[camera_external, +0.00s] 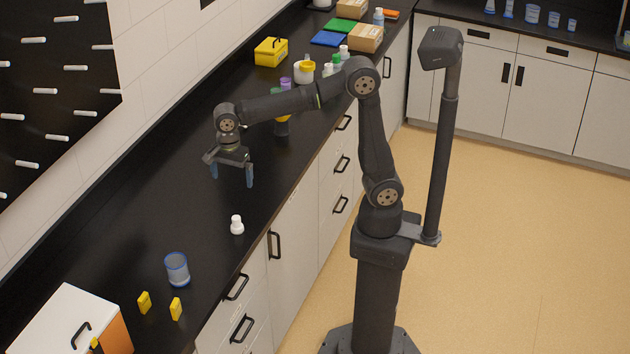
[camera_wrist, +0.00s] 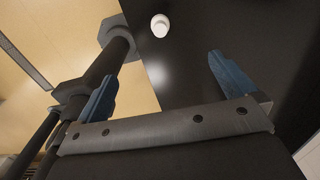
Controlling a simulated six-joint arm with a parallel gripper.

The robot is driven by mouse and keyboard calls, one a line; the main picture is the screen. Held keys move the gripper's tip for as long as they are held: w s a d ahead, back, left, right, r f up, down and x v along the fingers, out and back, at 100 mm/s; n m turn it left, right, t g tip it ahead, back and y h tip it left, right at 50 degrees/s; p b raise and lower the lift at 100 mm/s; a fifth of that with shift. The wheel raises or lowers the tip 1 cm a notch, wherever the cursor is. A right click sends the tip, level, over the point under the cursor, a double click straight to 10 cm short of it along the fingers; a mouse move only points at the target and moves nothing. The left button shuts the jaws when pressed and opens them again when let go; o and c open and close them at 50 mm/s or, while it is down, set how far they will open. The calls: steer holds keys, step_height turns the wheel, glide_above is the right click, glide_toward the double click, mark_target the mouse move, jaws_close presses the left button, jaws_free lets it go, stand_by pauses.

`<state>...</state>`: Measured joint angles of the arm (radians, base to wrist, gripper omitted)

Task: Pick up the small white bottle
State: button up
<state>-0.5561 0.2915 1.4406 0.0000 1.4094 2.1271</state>
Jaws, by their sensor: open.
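A small white bottle (camera_external: 237,225) stands upright on the black counter in the external view, near the counter's front edge. It also shows at the top of the wrist view (camera_wrist: 160,26), beyond the fingertips and between their lines. My gripper (camera_external: 231,180) is open with its blue fingers pointing down above the counter, farther back along it than the bottle. In the wrist view my gripper (camera_wrist: 160,82) has its two blue fingers wide apart with nothing between them. The gripper does not touch the bottle.
A yellow case (camera_external: 271,52) and several containers stand farther back. The counter (camera_external: 190,215) around the bottle is clear.

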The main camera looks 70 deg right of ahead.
mark_target(236, 218)
steer(key=c, duration=0.8)
steer(key=shift+o, duration=0.2)
step_height(236, 218, down, 20)
steer(key=n, duration=3.1)
steer(key=shift+r, duration=0.2)
